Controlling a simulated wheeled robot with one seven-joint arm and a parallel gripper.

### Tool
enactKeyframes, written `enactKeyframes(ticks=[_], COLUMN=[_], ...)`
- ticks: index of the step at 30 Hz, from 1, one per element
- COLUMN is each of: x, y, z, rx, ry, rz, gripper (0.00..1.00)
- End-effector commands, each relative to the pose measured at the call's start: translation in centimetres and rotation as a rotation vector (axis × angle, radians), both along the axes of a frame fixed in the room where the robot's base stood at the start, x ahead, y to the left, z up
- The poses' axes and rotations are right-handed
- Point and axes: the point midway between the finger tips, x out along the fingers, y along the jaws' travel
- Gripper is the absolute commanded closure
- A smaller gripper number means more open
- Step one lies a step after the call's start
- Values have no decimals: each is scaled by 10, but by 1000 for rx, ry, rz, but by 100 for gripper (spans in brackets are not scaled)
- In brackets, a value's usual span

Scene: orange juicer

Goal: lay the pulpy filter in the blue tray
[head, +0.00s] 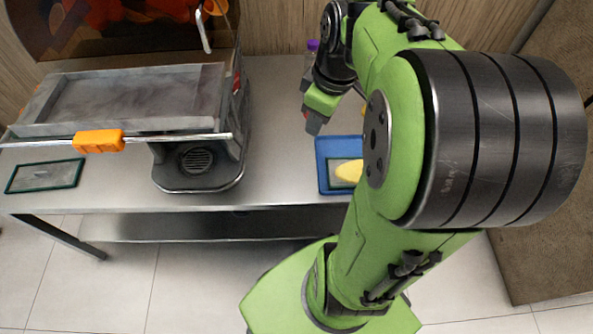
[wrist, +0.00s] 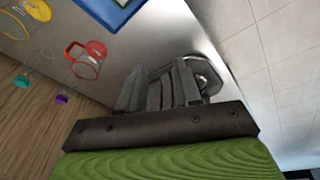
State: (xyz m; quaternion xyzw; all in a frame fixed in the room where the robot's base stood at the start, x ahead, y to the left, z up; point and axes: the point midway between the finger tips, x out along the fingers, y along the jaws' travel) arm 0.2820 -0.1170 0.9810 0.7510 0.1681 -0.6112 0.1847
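A flat grey mesh filter with a dark green frame (head: 45,175) lies on the table at the far left, left of the juicer. I cannot make out pulp on it. The blue tray (head: 325,148) lies on the table's right part, partly hidden by my arm. A pale panel and a yellow object (head: 347,171) show in it. The tray's edge also shows at the top of the wrist view (wrist: 124,16). My gripper (head: 312,124) is above the table, left of and behind the tray. In the wrist view its two fingers (wrist: 160,80) stand apart, with no held object clear between them.
The juicer (head: 197,165) stands on the left half, with a grey open-topped drawer (head: 130,95) and an orange handle (head: 99,141) at its front. A red-rimmed cup (wrist: 88,58) and other coloured cups show in the wrist view. The table between juicer and tray is clear.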

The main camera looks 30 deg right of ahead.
Motion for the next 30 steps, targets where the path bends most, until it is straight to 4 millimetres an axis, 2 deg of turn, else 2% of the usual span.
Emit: enactKeyframes(ticks=[1, 3, 7, 9, 12, 19, 22, 26, 30], x=[-13, -36, -77, -90, -99, -99, -99, -99, -98], y=[35, 71, 108, 115, 119, 119, 119, 119, 119], z=[15, 26, 30, 28, 26, 26, 34, 67, 120], rx=[-16, -6, 69, 111, 141, 144, 144, 144, 144], ry=[-48, -116, -227, -261, -279, -279, -279, -279, -279], rz=[-63, -185, -368, -432, -479, -488, -487, -486, -486], gripper=[67, 67, 67, 67, 67, 67, 67, 67, 67])
